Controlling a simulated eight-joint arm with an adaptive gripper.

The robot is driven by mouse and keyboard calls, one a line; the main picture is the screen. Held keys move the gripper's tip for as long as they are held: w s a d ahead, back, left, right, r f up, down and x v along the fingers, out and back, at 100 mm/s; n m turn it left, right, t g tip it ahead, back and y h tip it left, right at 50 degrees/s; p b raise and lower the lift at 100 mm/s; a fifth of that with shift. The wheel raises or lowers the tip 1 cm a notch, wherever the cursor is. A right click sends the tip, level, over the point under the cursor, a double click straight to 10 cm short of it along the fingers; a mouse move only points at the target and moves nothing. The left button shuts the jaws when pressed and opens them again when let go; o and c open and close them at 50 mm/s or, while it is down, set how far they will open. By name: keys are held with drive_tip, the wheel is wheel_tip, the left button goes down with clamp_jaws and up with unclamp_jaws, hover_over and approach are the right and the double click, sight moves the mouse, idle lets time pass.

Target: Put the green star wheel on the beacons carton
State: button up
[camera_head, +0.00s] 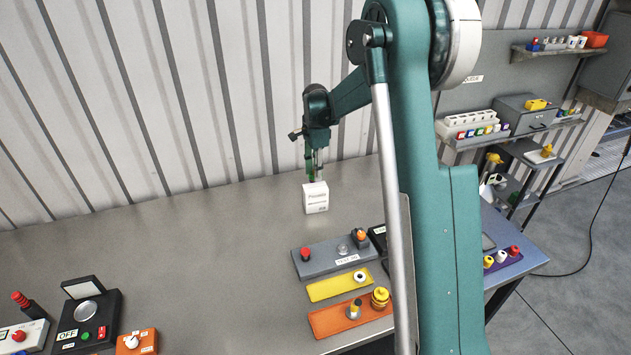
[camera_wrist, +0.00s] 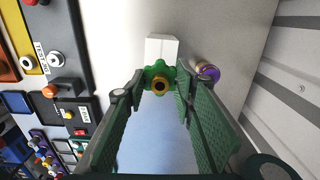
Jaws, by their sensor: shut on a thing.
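My gripper (camera_head: 313,174) is shut on the green star wheel, just above a small white carton (camera_head: 316,199) on the grey table near the corrugated wall. In the wrist view the green star wheel (camera_wrist: 150,73), with a brass-coloured hub, sits between the fingertips of my gripper (camera_wrist: 160,84). The white carton (camera_wrist: 161,46) shows just beyond the wheel. Its printed label is too small to read surely. In the head view the wheel is mostly hidden by the fingers, and I cannot tell whether it touches the carton top.
A purple and gold cylinder (camera_wrist: 207,71) stands beside the carton in the wrist view. A grey panel (camera_head: 330,262), yellow tray (camera_head: 325,288) and orange tray (camera_head: 335,320) lie nearer the front. Control boxes (camera_head: 88,318) stand at the left. The table's middle left is clear.

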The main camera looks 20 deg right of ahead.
sight(315, 187)
drive_tip(key=shift+f, duration=0.45)
drive_tip(key=shift+f, duration=0.1)
drive_tip(key=shift+f, duration=1.75)
drive_tip(key=shift+f, duration=0.15)
drive_tip(key=o, duration=0.9)
drive_tip(key=shift+r, duration=0.2)
wheel_tip(315, 187, up, 12)
drive_tip(key=shift+f, duration=0.1)
